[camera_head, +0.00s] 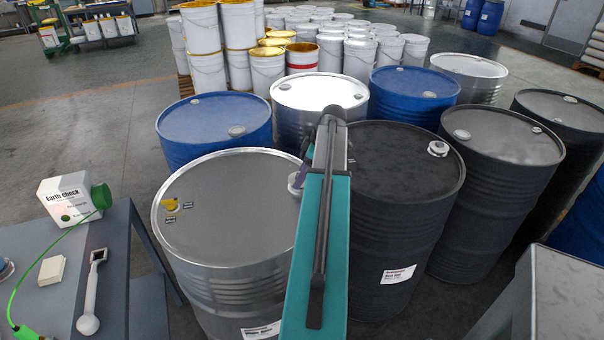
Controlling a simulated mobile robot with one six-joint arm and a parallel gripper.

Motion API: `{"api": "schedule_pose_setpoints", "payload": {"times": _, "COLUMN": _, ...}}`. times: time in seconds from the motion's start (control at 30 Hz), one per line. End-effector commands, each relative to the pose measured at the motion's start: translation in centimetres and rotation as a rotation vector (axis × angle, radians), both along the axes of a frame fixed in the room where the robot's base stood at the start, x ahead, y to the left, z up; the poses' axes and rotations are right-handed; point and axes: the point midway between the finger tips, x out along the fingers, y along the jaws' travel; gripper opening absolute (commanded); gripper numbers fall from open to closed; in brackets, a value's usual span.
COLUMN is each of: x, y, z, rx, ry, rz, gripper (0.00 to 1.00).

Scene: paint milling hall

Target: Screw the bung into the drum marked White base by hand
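The drum marked White base (225,215) is the bare-metal drum at the front left; its label (262,331) is cut by the bottom edge. A pale round bung or fitting (296,184) shows at the right side of its lid, partly hidden by my teal arm. I cannot tell whether it is seated in the opening or held above it. A small dark purple part, seemingly of my gripper (305,163), shows just above it, beside the arm. The fingertips are mostly hidden, so their opening is unclear. A yellow piece (171,204) sits at the lid's left, beside small tags.
A black drum (395,200) stands close right, with blue, dark and metal drums behind. A bench (115,250) at left holds an earth check box (68,197), a green cable, a white block and a wrench-like tool (92,290). A grey surface (570,290) is at right.

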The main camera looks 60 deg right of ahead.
Motion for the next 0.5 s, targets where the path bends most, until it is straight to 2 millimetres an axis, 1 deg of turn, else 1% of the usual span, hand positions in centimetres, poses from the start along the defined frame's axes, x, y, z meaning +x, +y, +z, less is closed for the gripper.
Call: {"api": "schedule_pose_setpoints", "payload": {"times": 0.5, "x": 0.07, "y": 0.03, "z": -0.91, "rx": 0.001, "ry": 0.000, "rz": 0.001, "gripper": 0.41}}
